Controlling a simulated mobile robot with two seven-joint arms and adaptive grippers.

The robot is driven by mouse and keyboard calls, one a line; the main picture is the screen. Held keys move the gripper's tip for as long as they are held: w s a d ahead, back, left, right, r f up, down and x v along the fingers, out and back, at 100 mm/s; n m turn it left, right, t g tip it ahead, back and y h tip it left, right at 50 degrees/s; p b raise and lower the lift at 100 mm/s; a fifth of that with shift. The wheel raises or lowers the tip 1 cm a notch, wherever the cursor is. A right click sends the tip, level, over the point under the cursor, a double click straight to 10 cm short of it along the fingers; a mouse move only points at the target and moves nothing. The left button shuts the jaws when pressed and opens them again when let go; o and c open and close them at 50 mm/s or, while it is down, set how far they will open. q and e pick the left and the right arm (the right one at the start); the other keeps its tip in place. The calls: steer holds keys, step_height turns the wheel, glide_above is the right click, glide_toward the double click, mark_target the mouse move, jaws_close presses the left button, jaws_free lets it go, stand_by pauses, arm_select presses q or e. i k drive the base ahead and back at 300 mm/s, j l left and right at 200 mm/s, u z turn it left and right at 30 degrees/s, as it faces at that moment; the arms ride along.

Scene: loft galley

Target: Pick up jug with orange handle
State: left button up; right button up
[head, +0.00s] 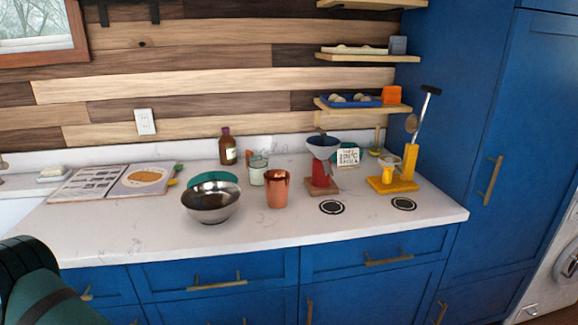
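A small clear glass vessel (258,173) stands on the white counter (145,225), behind the copper cup and left of the middle. A small orange-brown piece shows at its upper left edge and may be its handle; it is too small to be sure. The vessel looks upright, and its lower part is partly hidden by things in front. A dark green and black part of my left arm shows at the lower left corner, well away from the vessel. Neither of my grippers is in view.
A metal bowl (211,203) and a copper cup (277,190) stand in front of the vessel. A brown bottle (228,149) is behind it. A red stand with a grey funnel (322,148) is to the right. The counter's front left is clear.

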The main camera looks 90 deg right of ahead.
mark_target(258, 161)
steer(key=z, duration=2.75)
